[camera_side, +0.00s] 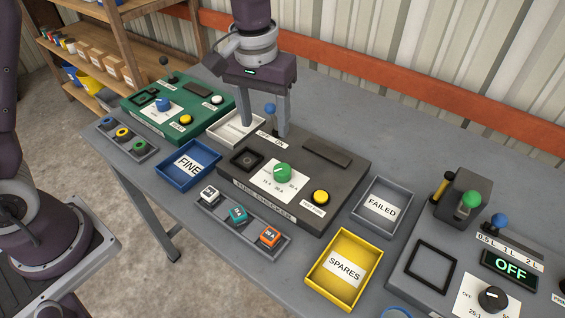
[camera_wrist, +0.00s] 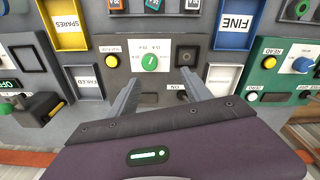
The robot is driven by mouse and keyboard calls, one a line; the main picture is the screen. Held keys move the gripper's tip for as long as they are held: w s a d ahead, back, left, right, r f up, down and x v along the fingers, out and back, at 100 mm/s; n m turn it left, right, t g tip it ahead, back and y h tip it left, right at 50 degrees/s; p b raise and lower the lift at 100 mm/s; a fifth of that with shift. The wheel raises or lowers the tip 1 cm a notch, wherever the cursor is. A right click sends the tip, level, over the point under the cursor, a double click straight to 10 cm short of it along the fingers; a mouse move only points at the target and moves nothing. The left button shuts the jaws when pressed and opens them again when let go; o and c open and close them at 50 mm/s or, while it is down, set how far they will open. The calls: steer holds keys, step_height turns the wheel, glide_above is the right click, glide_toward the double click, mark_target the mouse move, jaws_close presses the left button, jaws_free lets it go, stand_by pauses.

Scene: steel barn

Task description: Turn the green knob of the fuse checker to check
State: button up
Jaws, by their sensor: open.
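The fuse checker (camera_side: 330,190) is a dark grey box in the middle of the table. Its green knob (camera_side: 283,172) sits on a white dial plate with amp labels; it also shows in the wrist view (camera_wrist: 150,62), with a white mark on it. A blue-tipped lever (camera_side: 270,108) stands at the checker's back left edge by an OFF/ON label. My gripper (camera_side: 266,130) points down, open and empty, over that back edge, behind the knob and apart from it. The lever appears between or beside the fingers; I cannot tell whether they touch. In the wrist view the fingertips (camera_wrist: 160,78) flank the knob's near side.
The checker also has a yellow button (camera_side: 320,197) and a square socket (camera_side: 247,159). Around it are a fuse tray (camera_side: 215,217), the blue FINE tray (camera_side: 213,177), yellow SPARES tray (camera_side: 318,284), grey FAILED tray (camera_side: 408,226), a green device (camera_side: 135,103) and another grey device (camera_side: 420,288).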

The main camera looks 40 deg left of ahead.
glide_above(282, 168)
steer(key=shift+n+g, duration=0.3)
steer(key=shift+g, duration=0.1)
step_height(282, 168, down, 5)
steer(key=shift+f, duration=0.1)
step_height(282, 168, down, 8)
steer(key=shift+w+r, duration=0.1)
steer(key=shift+r, duration=0.15)
steer(key=shift+c, duration=0.3)
jaws_close()
